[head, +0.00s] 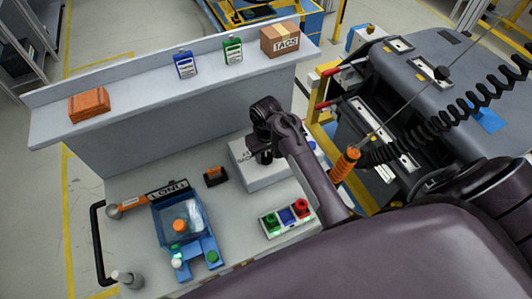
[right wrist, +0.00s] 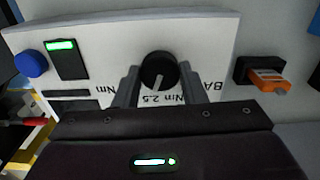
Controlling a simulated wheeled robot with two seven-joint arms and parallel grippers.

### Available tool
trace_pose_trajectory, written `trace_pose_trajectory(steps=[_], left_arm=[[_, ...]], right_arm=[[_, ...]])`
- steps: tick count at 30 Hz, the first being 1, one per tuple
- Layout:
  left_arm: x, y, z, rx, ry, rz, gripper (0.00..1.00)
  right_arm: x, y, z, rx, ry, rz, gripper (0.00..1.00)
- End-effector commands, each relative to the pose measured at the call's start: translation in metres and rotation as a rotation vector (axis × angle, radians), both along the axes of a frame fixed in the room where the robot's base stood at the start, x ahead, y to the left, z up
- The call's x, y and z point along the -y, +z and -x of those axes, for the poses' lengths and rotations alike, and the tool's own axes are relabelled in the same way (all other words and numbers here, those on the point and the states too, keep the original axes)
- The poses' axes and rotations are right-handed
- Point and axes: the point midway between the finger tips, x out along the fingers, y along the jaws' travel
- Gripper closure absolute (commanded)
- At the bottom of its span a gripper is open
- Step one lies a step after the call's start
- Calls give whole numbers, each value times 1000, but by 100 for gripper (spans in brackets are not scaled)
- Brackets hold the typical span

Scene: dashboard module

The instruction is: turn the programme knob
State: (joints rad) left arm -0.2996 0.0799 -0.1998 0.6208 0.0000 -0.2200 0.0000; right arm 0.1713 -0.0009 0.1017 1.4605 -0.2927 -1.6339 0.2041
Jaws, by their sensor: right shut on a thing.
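The programme knob (right wrist: 158,71) is a round black dial with a white pointer line, on a pale panel (right wrist: 100,45) in the right wrist view. Lettering "2.5 Nm" and part of "BA" show below and beside it, upside down. My right gripper (right wrist: 158,84) has one finger on each side of the knob and is shut on it. In the head view my right gripper (head: 263,154) is at the grey-white box (head: 268,178) on the bench, and the knob is hidden behind it. My left gripper is not in view.
On the panel are a blue button (right wrist: 31,63) and a green-lit display (right wrist: 62,46). An orange plug (right wrist: 268,80) sits to the right.

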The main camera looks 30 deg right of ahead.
Motion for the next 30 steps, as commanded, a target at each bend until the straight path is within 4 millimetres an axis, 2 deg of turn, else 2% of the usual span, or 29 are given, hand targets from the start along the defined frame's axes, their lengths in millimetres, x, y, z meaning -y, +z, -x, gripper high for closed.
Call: trace_pose_trajectory(steps=[5, 6, 10, 25, 30], left_arm=[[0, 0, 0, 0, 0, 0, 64], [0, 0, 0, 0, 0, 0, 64], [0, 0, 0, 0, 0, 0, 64], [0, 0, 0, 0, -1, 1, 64], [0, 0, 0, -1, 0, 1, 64]], right_arm=[[0, 1, 0, 1, -1, 0, 85], [0, 1, 0, 1, -1, 0, 57], [0, 0, 0, 1, -1, 0, 41], [0, 0, 0, 0, -11, 0, 41], [0, 0, 0, 0, -127, 0, 41]])
